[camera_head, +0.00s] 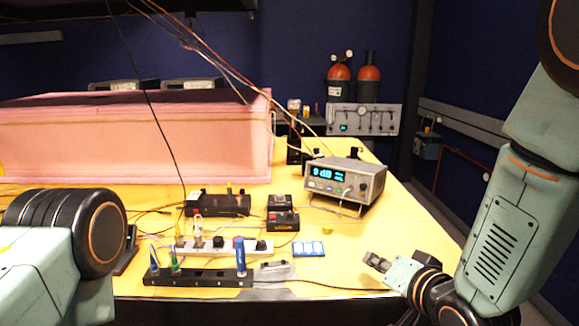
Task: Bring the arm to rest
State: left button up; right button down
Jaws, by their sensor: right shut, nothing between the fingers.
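My right arm comes in from the right side of the head view. Its gripper (377,262) is at the lower right, over or near the front edge of the yellow table (400,225). The right gripper is shut and empty, apart from the things on the table. My left arm shows at the lower left, but its gripper fingers are out of the picture.
A pink foam block (140,140) stands at the back left. A bench meter (345,182) with a lit display stands at the right of the table. A power strip (225,246), a black rack (198,278) and loose cables lie in front. Several cables hang from above.

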jog(key=s+d+f+n+g+h, duration=0.2)
jog(key=s+d+f+g, duration=0.1)
jog(key=s+f, duration=0.4)
jog(key=s+d+f+n+g+h, duration=0.1)
jog(key=s+d+f+n+g, duration=0.2)
jog(key=f, duration=0.6)
pick_arm(q)
jog(key=shift+s+d+f+b, duration=0.15)
jog(key=shift+f+b, duration=0.25)
jog(key=shift+b, duration=0.1)
jog(key=shift+s+d+f+b, duration=0.1)
jog(key=shift+s+f+b, duration=0.05)
jog(key=shift+f+b, duration=0.3)
pick_arm(e)
jog(key=s+f+g, duration=0.2)
jog(key=s+f, duration=0.3)
jog(key=s, duration=0.3)
jog(key=s+d+f+g, duration=0.1)
jog(key=s+f+g, duration=0.1)
jog(key=s+f, duration=0.3)
jog(key=s+f+g+h, duration=0.1)
jog(key=s+f+g, duration=0.2)
jog(key=s, duration=1)
notch_tip(320, 180, down, 2)
jog(key=shift+s+d+f+m, duration=0.25)
jog(key=shift+d+m, duration=0.05)
jog(key=shift+m, duration=0.1)
